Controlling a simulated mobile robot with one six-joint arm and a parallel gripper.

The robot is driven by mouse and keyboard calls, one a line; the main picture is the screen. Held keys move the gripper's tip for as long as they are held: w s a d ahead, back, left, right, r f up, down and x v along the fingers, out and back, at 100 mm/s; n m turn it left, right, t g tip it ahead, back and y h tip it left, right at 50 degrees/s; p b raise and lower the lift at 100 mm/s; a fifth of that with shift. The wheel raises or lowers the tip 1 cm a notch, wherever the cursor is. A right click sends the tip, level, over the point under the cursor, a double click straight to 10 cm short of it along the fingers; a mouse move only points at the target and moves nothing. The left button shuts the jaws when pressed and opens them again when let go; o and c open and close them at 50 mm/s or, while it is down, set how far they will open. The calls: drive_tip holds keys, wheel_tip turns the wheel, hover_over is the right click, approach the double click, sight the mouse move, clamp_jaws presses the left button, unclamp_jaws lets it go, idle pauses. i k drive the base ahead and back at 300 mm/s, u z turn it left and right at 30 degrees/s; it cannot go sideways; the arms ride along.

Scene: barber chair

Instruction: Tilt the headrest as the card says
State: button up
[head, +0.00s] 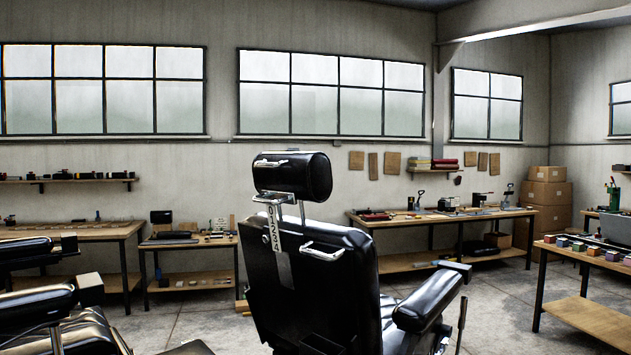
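The black padded headrest (312,178) stands above the back of a black barber chair (315,285), seen from behind. A chrome handle (270,162) is on the headrest's rear face. Metal posts (282,205) join the headrest to the backrest. A pale strip (279,245) with digits, seemingly 0 to 4, runs down the backrest below the posts. A second chrome handle (322,251) is on the upper backrest. I cannot make out which mark the headrest is at. No instruction card can be made out. My gripper is not in view.
The chair's armrest (428,302) juts out right. Workbenches (405,263) with tools line the back wall. A table with coloured blocks (595,248) stands right. Grey floor (500,300) shows between chair and table.

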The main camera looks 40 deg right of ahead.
sight(309, 175)
drive_tip(key=u, duration=0.9)
drive_tip(key=k, duration=0.1)
drive_tip(key=z, duration=2.1)
drive_tip(key=k, duration=0.9)
drive_tip(key=u, duration=0.15)
drive_tip(key=i, duration=0.65)
